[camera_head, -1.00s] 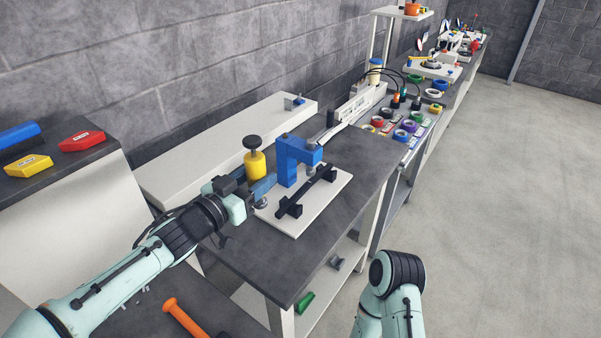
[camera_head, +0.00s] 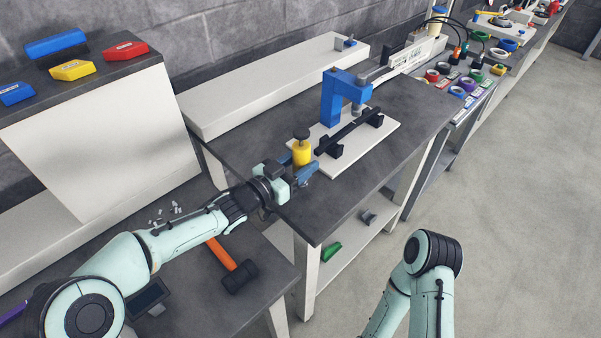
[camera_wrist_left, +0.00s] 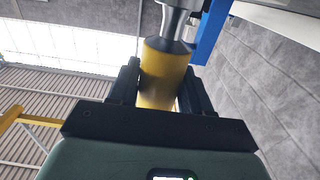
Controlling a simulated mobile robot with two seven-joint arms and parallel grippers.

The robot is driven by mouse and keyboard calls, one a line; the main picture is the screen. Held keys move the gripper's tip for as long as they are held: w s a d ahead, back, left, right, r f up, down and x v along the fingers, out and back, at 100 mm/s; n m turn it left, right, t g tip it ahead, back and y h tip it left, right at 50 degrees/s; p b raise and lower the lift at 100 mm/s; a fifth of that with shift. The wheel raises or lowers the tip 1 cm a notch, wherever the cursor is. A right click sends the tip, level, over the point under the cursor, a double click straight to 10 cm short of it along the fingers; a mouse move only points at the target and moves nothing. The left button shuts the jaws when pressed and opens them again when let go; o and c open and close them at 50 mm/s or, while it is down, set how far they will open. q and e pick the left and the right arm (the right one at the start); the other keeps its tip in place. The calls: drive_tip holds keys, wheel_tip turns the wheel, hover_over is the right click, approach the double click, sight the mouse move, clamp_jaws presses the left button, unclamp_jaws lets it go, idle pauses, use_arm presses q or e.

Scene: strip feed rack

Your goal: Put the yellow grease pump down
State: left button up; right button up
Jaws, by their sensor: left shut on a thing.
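The yellow grease pump (camera_head: 302,153) has a yellow body and a dark knob on top. My left gripper (camera_head: 301,168) is shut on it and holds it upright at the left side of the dark bench, beside the white base plate (camera_head: 377,147). I cannot tell whether its bottom touches the bench. In the left wrist view the pump (camera_wrist_left: 163,75) sits between the two dark fingers (camera_wrist_left: 160,88). My right arm shows at the lower right, but its gripper is out of view.
A blue press (camera_head: 334,98) and a black bar on blocks (camera_head: 350,132) stand on the plate. A long white box (camera_head: 270,85) lies behind. An orange-handled hammer (camera_head: 225,257) lies on a lower surface at front left. The bench top right of the plate is clear.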

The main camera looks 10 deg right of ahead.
use_arm(q)
drive_tip(key=shift+f, duration=1.25)
drive_tip(key=shift+f, duration=0.2)
drive_tip(key=o, duration=1.3)
drive_tip(key=shift+o, duration=0.2)
drive_tip(key=shift+r, duration=0.15)
drive_tip(key=b+v, duration=0.1)
drive_tip(key=v, duration=1.1)
